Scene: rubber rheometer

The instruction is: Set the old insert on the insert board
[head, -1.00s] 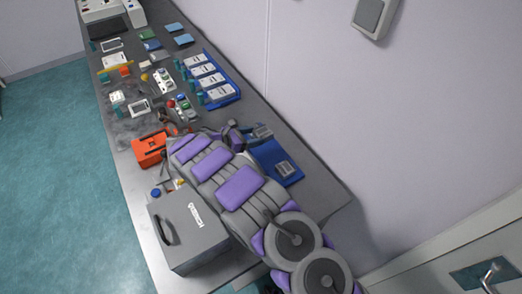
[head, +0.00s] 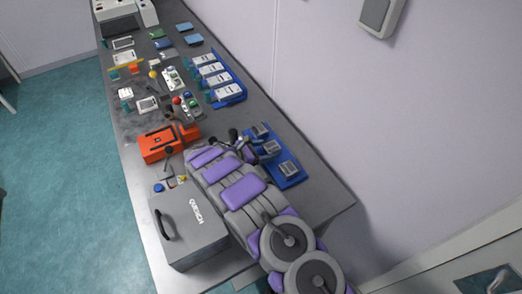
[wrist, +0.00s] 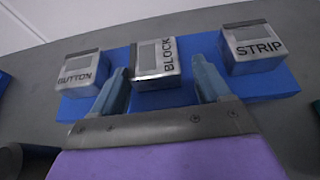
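The blue insert board (head: 291,183) lies at the right edge of the bench and fills the middle of the wrist view (wrist: 190,98). Three grey metal inserts stand on it there: BUTTON (wrist: 80,72) at left, BLOCK (wrist: 153,62) in the middle and STRIP (wrist: 252,48) at right. No label reads "old". My gripper (wrist: 160,64) is open, its two blue-grey fingers spread either side of BLOCK's near end. Both fingers look clear of BLOCK's sides, though contact is hard to judge. In the head view my gripper (head: 247,148) is beside the board's left edge, small and partly hidden by my arm.
A grey case (head: 190,225) stands at the near end of the bench, with an orange device (head: 168,143) behind it. A blue rack (head: 230,100) of white-topped items lies farther back along the wall. Bare bench remains between rack and board.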

